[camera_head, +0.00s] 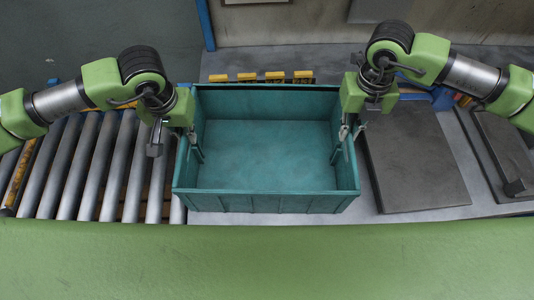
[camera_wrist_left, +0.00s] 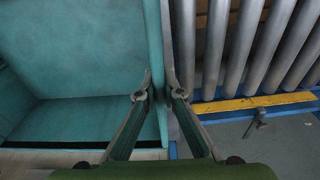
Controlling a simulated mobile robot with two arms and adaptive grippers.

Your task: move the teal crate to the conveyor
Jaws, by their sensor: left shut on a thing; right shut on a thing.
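The teal crate (camera_head: 262,203) is empty and upright in the middle of the head view. Its left part is beside or over the right end of the roller conveyor (camera_head: 100,165), and the rest is over the grey table; I cannot tell whether it touches either. My left gripper (camera_head: 190,135) is shut on the crate's left wall. The left wrist view shows its two fingers (camera_wrist_left: 158,92) on either side of the teal wall (camera_wrist_left: 155,45). My right gripper (camera_head: 346,128) is shut on the crate's right wall.
Dark flat plates (camera_head: 415,165) lie on the table right of the crate, with another dark slab (camera_head: 502,150) at the far right. Yellow blocks (camera_head: 262,76) stand behind the crate. The conveyor rollers left of the crate are bare. A wall is at the back.

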